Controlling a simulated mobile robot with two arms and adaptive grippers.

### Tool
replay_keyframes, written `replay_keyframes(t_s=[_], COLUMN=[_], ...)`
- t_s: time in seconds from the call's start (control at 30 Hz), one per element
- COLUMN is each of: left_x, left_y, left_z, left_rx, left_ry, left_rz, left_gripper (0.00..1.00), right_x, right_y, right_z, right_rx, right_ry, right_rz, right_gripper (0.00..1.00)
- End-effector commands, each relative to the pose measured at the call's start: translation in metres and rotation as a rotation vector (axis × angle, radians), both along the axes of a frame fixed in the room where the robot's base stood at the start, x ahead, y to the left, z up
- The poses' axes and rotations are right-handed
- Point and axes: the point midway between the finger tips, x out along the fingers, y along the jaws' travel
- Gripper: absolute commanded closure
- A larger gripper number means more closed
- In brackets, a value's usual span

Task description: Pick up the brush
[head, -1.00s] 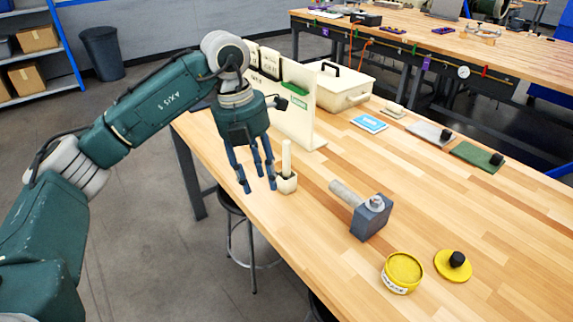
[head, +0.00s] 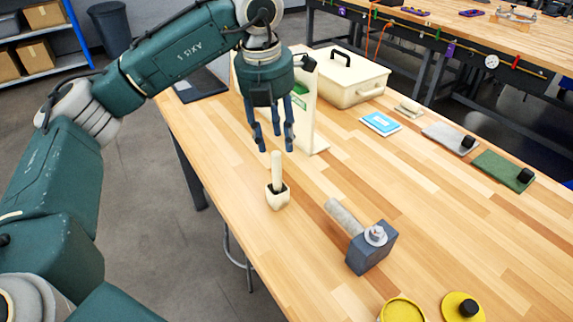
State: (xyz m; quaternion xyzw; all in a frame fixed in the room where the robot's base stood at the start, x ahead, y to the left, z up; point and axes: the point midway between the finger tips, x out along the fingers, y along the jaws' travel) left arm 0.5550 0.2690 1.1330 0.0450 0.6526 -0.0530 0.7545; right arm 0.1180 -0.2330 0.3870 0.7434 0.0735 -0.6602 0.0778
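The brush (head: 276,168) shows as a pale upright handle. It stands in a small cream cup (head: 277,200) with a dark inside, near the left edge of the wooden table; its lower end is hidden in the cup. My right gripper is not in view.
A grey block with a metal shaft (head: 371,252) lies right of the cup. A yellow tin (head: 402,311) and its lid (head: 463,306) are at the front. A cream upright panel (head: 303,118) and a lidded box (head: 347,78) stand behind my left gripper. The table's middle is mostly clear.

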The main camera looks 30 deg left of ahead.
Motion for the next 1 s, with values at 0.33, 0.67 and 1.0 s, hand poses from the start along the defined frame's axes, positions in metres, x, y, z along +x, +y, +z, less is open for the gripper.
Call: replay_keyframes(t_s=[0.33,0.67,1.0], left_x=[0.006,0.014,0.018], left_y=[0.000,0.007,0.005], left_z=[-0.048,-0.080,-0.105], left_rx=[0.002,0.002,0.001], left_ry=[0.004,0.007,0.001], left_rz=[0.000,0.002,0.000], left_gripper=[0.61,0.61,0.61], right_x=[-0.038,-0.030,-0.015], right_y=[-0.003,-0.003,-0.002], right_z=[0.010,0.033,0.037], right_rx=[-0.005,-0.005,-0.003], right_ry=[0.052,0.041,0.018], right_rz=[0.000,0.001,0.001], right_gripper=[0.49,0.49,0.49])
